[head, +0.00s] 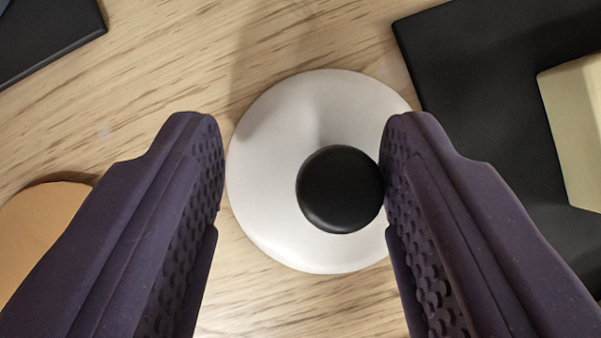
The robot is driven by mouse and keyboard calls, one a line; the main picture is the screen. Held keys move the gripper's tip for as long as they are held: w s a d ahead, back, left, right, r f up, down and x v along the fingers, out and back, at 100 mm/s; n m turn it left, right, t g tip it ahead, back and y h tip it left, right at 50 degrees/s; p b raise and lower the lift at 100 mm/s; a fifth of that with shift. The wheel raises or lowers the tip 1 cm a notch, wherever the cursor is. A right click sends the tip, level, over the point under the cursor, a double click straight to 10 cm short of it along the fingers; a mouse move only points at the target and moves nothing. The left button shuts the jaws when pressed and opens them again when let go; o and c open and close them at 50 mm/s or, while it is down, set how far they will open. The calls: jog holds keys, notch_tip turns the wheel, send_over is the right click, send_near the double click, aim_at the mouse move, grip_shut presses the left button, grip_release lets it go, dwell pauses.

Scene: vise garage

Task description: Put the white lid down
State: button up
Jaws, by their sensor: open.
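The white lid (270,150) is a round disc with a black knob (340,188) on top. In the head view it lies on the light wooden surface, flat as far as I can see. My gripper (303,150) is open, with its two dark purple fingers on either side of the knob. The right finger is close to the knob's right side and overlaps it slightly; I cannot tell whether they touch. The left finger is well apart from the knob, by the lid's left edge. The right finger hides part of the lid's right edge.
A black flat piece (470,90) lies right of the lid, with a cream block (580,130) on it. Another dark flat object (50,35) is at the top left. An orange-tan round thing (40,225) is at the left edge. Bare wood (190,70) shows above left.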

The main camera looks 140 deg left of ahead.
jog(key=p+v, duration=0.5)
jog(key=v, duration=0.6)
jog(key=shift+s+r+p, duration=0.15)
jog(key=shift+r+p, duration=0.2)
jog(key=shift+p, duration=0.05)
jog(key=shift+a, duration=0.15)
jog(key=w+a+r+n+t+y, duration=0.25)
jog(key=w+r, duration=0.55)
jog(key=r, duration=0.4)
jog(key=w+a+r+n+t+y, duration=0.1)
jog(key=w+a+r+t, duration=0.25)
jog(key=w+r, duration=0.65)
jog(key=s+a+r+n+t, duration=0.1)
jog(key=s+r, duration=0.3)
jog(key=r, duration=0.9)
jog(key=s+r+n+t, duration=0.1)
jog(key=s+r, duration=0.4)
jog(key=r, duration=0.9)
jog(key=s+a+r+n+t, duration=0.1)
jog(key=s+r, duration=0.3)
jog(key=r, duration=1)
jog(key=shift+s+a+n+t, duration=0.15)
jog(key=shift+a+n+t, duration=0.2)
jog(key=shift+n+t, duration=0.3)
jog(key=shift+y, duration=0.25)
